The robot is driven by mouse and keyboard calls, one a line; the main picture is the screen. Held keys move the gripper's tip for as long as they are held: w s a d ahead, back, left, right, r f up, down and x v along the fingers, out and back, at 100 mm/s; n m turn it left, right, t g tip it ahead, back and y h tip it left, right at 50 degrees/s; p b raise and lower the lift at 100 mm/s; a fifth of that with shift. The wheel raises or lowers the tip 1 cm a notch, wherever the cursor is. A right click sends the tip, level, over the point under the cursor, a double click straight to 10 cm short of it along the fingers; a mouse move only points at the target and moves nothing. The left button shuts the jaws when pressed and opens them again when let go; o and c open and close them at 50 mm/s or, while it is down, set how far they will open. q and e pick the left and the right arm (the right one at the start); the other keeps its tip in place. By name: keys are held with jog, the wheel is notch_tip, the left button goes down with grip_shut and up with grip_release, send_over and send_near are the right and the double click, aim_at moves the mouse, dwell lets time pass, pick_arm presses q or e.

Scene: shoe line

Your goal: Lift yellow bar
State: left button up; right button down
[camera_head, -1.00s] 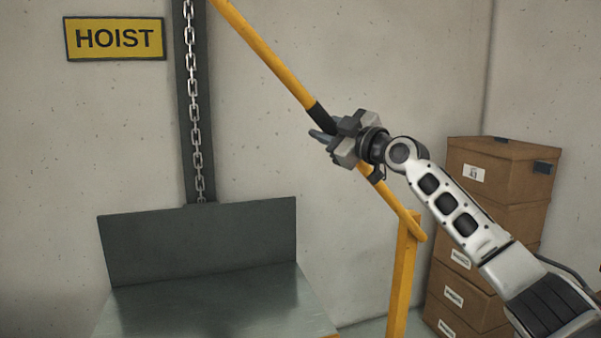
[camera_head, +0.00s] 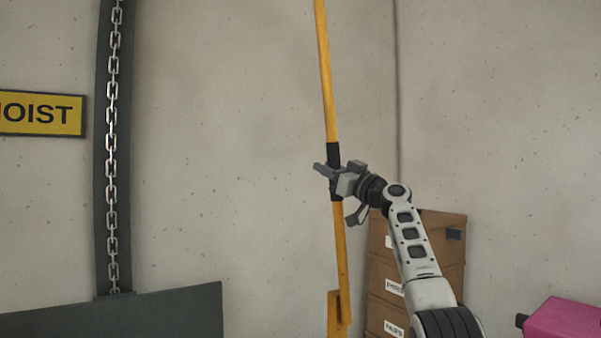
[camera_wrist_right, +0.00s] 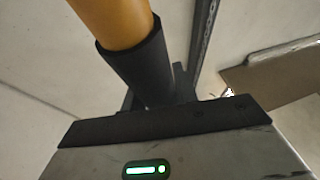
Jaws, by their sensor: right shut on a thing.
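The yellow bar (camera_head: 326,80) stands nearly upright in the head view, running out of the top of the picture. It has a black grip sleeve (camera_head: 333,155) around its middle. Its lower end meets a yellow post (camera_head: 335,310) near the bottom. My right gripper (camera_head: 333,178) is shut on the bar at the black sleeve. In the right wrist view the yellow bar (camera_wrist_right: 112,20) and its black sleeve (camera_wrist_right: 140,65) run down into the jaws, and the fingertips are partly hidden. My left gripper is not in view.
A hoist chain (camera_head: 112,150) hangs on a dark column at the left, near a yellow HOIST sign (camera_head: 40,114). A dark panel (camera_head: 150,315) is at the lower left. Stacked cardboard boxes (camera_head: 445,260) stand behind my right arm. A pink object (camera_head: 565,320) is at the lower right.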

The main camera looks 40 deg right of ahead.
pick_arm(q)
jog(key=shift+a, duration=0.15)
pick_arm(e)
jog(key=shift+d, duration=0.25)
jog(key=c, duration=1.1)
grip_release()
jog(key=shift+s+f, duration=0.2)
pick_arm(q)
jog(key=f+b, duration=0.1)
jog(key=b, duration=0.2)
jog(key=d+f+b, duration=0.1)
jog(key=b, duration=0.2)
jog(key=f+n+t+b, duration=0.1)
jog(key=b, duration=0.2)
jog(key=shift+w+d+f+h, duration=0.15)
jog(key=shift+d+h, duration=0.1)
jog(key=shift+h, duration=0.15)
pick_arm(e)
jog(key=a+v, duration=0.1)
jog(key=v, duration=1.4)
jog(key=shift+s+d, duration=0.3)
jog(key=shift+d, duration=0.15)
